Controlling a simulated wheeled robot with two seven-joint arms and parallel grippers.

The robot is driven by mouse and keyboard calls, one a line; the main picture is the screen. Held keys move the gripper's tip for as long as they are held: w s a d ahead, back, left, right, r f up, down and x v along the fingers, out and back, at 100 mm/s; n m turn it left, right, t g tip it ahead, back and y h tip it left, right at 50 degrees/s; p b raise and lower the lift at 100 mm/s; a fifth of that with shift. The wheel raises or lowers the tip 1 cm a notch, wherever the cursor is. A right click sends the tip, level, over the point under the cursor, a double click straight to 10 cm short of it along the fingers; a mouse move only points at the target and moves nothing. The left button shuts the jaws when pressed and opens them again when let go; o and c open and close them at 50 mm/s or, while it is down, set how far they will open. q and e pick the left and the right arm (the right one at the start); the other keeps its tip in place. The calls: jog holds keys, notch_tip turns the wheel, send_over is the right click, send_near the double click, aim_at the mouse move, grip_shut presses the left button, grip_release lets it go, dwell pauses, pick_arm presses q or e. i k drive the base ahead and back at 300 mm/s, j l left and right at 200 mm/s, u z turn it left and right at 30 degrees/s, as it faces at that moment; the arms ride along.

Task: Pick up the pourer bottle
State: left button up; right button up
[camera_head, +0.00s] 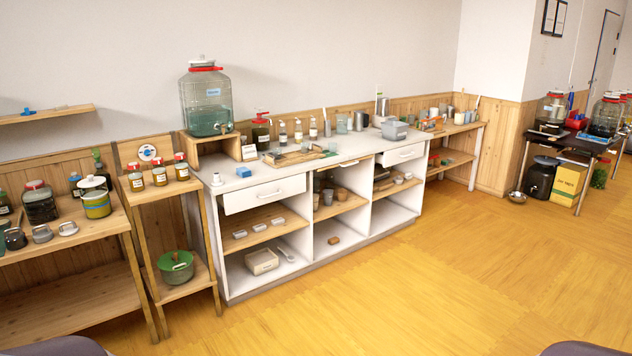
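Several small bottles stand upright in a row at the back of the white counter (345,150): a dark jar with a red top (261,133), then a dark bottle with a light top (283,134), a pale bottle (298,131) and another pale bottle with a dark label (313,129). They are small here, and I cannot tell for sure which one is the pourer bottle. Neither gripper shows. Only grey rounded parts of my own body show at the bottom left and bottom right edges, far from the bottles.
A large tapped glass jar (207,100) stands on a wooden riser left of the bottles. A board with items (295,157) lies in front of them. A grey bin (394,131) is further right. Wooden shelves with jars stand at left. The wooden floor (420,285) ahead is clear.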

aim_at(298, 128)
jog(key=i, duration=0.7)
jog(key=i+u, duration=0.1)
jog(key=i, duration=0.6)
jog(key=i+l, duration=0.1)
jog(key=i, duration=0.55)
jog(key=i+l, duration=0.1)
jog(key=i, duration=0.6)
jog(key=i+l+u, duration=0.1)
jog(key=i, duration=0.6)
jog(key=i+l, duration=0.1)
jog(key=i, duration=0.6)
jog(key=u, duration=0.05)
